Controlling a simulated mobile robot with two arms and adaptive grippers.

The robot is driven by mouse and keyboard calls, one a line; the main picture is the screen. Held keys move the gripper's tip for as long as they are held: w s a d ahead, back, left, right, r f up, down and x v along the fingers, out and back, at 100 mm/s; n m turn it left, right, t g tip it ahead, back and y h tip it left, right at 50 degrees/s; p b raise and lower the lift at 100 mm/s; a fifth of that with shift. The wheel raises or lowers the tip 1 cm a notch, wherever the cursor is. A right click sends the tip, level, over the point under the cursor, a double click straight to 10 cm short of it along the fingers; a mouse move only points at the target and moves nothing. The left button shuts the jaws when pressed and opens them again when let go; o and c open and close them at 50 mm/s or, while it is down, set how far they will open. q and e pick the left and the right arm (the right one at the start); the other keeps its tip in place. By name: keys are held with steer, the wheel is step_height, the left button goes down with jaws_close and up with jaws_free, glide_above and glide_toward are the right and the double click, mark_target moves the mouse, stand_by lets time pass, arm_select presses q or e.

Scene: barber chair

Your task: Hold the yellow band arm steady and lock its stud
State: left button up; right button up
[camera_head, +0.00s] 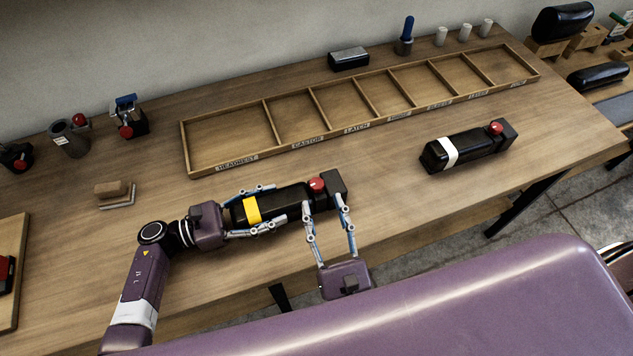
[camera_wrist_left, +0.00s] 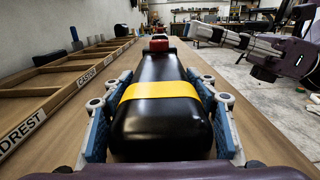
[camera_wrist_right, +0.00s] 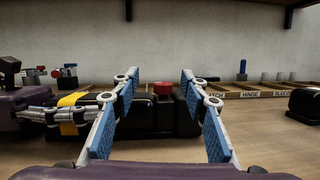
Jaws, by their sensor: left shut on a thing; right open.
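The yellow band arm (camera_head: 278,204) is a black padded bar with a yellow band (camera_head: 252,209) lying on the bench. Its red stud (camera_head: 317,184) is at the right end, beside a black end block (camera_head: 334,184). My left gripper (camera_head: 262,206) is shut on the padded part from both sides around the yellow band; the left wrist view shows the pad (camera_wrist_left: 163,125) between its fingers. My right gripper (camera_head: 327,204) is open, its fingers at the front of the stud end. In the right wrist view the red stud (camera_wrist_right: 163,88) shows between the open fingers.
A white-banded arm (camera_head: 467,149) with a red stud lies to the right. A labelled wooden tray (camera_head: 222,160) with several empty compartments stands behind. A brush-like block (camera_head: 113,190) and small fixtures (camera_head: 128,118) are at the left. Bench between the two arms is clear.

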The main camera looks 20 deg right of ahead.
mark_target(322, 187)
steer(key=d+n+g+y, duration=0.1)
steer(key=d+n+y, duration=0.1)
steer(key=y, duration=0.1)
steer(key=d+n+g+y, duration=0.2)
steer(key=n+y, duration=0.1)
steer(key=s+d+n+g+y, duration=0.1)
steer(key=d+n+g+y, duration=0.1)
steer(key=y, duration=0.2)
steer(key=shift+s+d+f+n, duration=0.1)
steer(key=shift+d+f+n, duration=0.1)
steer(key=shift+f+n, duration=0.15)
steer(key=shift+s+d+f+n+g+y, duration=0.1)
steer(key=shift+d+n+g+y, duration=0.05)
steer(key=shift+d+g, duration=0.25)
steer(key=shift+s+d+f+n+g+y, duration=0.15)
steer(key=shift+d+g, duration=0.1)
steer(key=shift+g, duration=0.25)
steer(key=x, duration=1.2)
steer(key=shift+r, duration=0.1)
steer(key=shift+c, duration=0.3)
jaws_close()
steer(key=shift+s, duration=0.1)
